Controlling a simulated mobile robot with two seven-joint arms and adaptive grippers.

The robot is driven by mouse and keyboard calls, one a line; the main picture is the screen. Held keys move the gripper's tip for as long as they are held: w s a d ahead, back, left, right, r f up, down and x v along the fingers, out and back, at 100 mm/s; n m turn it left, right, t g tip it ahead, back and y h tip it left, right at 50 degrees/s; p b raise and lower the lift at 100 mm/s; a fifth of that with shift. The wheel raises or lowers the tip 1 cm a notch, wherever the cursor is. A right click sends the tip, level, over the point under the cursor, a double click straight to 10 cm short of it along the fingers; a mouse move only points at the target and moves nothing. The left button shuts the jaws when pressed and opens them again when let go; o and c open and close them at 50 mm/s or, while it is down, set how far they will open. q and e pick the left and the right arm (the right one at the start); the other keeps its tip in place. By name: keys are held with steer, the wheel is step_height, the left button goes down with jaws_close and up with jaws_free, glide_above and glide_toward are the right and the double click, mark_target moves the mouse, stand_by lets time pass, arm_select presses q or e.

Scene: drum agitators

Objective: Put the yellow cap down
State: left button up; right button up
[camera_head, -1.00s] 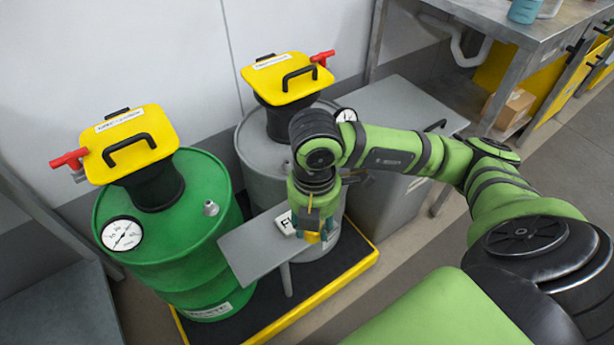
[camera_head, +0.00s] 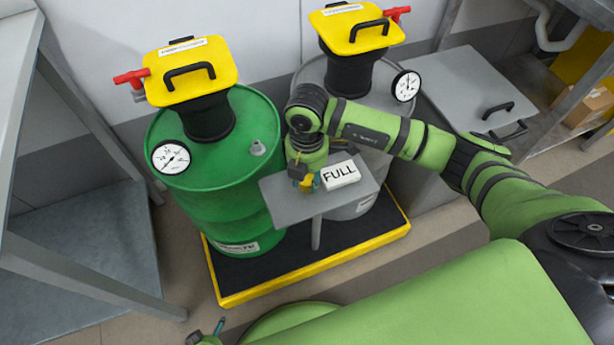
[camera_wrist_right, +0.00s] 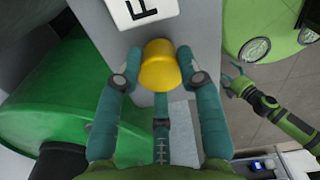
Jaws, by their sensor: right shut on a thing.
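The yellow cap (camera_wrist_right: 160,65) is held between the teal fingertips of my right gripper (camera_wrist_right: 159,75) in the right wrist view. In the head view my right gripper (camera_head: 304,181) points down over the left part of the small grey table (camera_head: 290,210), with a bit of the yellow cap (camera_head: 309,183) showing. Whether the cap touches the tabletop I cannot tell. A white block marked FULL (camera_head: 340,174) lies on the table just right of the gripper. My left gripper (camera_wrist_right: 237,77) shows at the right in the wrist view, empty, with its fingers apart.
A green drum (camera_head: 240,135) with a yellow-topped agitator (camera_head: 190,72) and gauge stands left of the table. A grey drum (camera_head: 312,75) with a similar agitator (camera_head: 357,27) stands behind. Both are on a black, yellow-edged platform (camera_head: 300,277). A grey bench (camera_head: 75,250) is at left.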

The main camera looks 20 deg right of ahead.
mark_target(307, 178)
steer(key=shift+f, duration=0.3)
arm_select(q)
steer(key=shift+f, duration=0.1)
arm_select(e)
steer(key=shift+f, duration=0.15)
arm_select(q)
steer(key=shift+w+a, duration=0.1)
steer(key=shift+w, duration=0.05)
arm_select(e)
steer(key=o, duration=0.8)
arm_select(q)
steer(key=s, duration=0.2)
steer(key=shift+s+a+g+p, duration=0.25)
steer(key=shift+s+g+p, duration=0.05)
steer(key=shift+s+p, duration=0.1)
arm_select(e)
step_height(307, 178, up, 12)
steer(key=shift+r, duration=0.2)
arm_select(q)
steer(key=shift+w+d, duration=0.15)
